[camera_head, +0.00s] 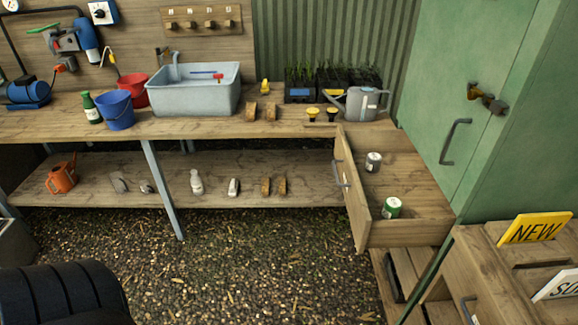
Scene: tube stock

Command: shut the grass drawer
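Inside lie a grey-and-white can (373,162) and a green-and-white can (391,208), apart from each other. Neither of my grippers is in view, and nothing is seen touching the drawer.
A workbench (275,129) with a sink (195,90) and a watering can (362,104) runs along the back. Below the drawer is another dark handle (394,277). A wooden unit with a yellow NEW sign (535,229) stands front right. The gravel floor (240,255) is clear in the middle.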

